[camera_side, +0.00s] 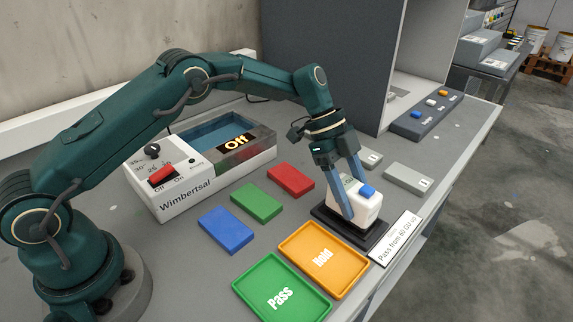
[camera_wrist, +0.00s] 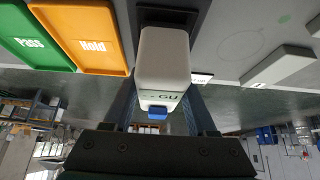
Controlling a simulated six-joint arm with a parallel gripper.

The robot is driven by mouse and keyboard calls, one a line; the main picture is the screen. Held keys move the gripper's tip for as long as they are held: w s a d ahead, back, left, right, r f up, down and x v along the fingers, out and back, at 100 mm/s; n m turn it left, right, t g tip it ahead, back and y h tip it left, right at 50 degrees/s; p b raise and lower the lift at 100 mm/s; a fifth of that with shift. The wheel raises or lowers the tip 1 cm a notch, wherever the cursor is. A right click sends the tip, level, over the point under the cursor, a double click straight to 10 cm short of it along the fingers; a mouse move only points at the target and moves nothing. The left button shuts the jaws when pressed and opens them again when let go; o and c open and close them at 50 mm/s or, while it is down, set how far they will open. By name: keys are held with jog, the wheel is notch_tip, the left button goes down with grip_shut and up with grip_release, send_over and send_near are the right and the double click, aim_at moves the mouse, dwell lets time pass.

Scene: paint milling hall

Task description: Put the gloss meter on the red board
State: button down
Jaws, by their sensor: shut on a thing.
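The gloss meter (camera_side: 367,208) is a white block with a blue button, at the right of the bench in the side view. My gripper (camera_side: 356,200) is shut on it, one finger on each side. The meter is at the black holder (camera_side: 331,221); I cannot tell whether it rests in it or is just clear. In the wrist view the meter (camera_wrist: 164,58) is between my fingers, with "GU" on its face. The red board (camera_side: 291,180) lies flat and bare on the bench, left of the meter.
A green board (camera_side: 256,202) and a blue board (camera_side: 226,229) lie beside the red one. The orange Hold tray (camera_side: 315,279) and green Pass tray (camera_side: 262,287) are in front. A white Wimbertsal machine (camera_side: 190,195) stands behind the boards. Grey blocks (camera_side: 408,178) lie at right.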

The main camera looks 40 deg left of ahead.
jog(key=shift+c, duration=1)
grip_release()
jog(key=shift+f, duration=0.2)
jog(key=shift+r, duration=0.1)
